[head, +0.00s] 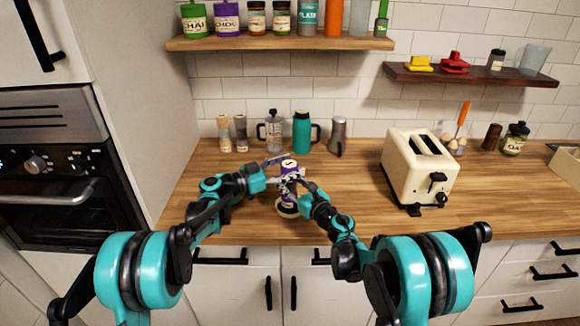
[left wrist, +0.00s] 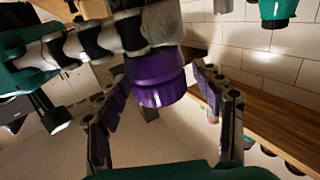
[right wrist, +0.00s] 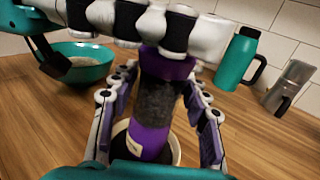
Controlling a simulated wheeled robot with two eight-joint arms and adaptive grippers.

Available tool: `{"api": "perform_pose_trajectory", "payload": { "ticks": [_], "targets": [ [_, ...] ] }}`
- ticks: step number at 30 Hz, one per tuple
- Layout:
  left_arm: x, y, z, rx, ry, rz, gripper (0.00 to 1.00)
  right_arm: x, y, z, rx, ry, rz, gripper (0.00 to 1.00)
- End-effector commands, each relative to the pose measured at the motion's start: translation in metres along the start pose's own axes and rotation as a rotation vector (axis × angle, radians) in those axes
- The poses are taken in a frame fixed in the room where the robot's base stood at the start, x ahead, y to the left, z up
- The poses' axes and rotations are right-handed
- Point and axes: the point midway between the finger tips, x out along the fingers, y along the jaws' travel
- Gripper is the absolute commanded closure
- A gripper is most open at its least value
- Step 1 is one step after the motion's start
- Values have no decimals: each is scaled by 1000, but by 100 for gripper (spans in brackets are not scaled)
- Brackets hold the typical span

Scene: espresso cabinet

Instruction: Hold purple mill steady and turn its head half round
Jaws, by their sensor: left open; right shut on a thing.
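The purple mill (head: 288,197) stands upright near the counter's front edge, on a round dark disc with a pale rim (right wrist: 176,152). In the right wrist view its dark, speckled middle (right wrist: 157,100) shows above the purple base. My right gripper (head: 299,192) is shut on the mill's body, with its fingers on both sides (right wrist: 158,112). The mill's purple head (left wrist: 160,84) lies between the spread fingers of my left gripper (left wrist: 165,108), which is open, with gaps at the sides. In the head view the grippers partly hide the mill.
Two other mills (head: 224,134), a French press (head: 274,131), a teal flask (head: 302,132) and a metal pot (head: 338,137) stand behind along the wall. A cream toaster (head: 405,175) stands to the right.

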Motion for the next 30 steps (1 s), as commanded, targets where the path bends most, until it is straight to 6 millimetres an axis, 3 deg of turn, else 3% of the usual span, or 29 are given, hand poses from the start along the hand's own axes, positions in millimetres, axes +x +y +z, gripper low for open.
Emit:
{"api": "perform_pose_trajectory", "payload": {
  "ticks": [6, 12, 23, 30],
  "targets": [
    [0, 0, 0, 0, 0, 0, 36, 0, 0, 0, 0, 0, 0, 100],
    [0, 0, 0, 0, 0, -1, 85, 0, 0, 0, 0, 0, 0, 100],
    [0, -2, 0, 0, 0, 39, 85, 0, 1, 0, 0, 0, 2, 100],
    [1, -2, 0, 1, 1, 179, 85, 0, 1, 0, -1, 0, 3, 100]
  ]
}}
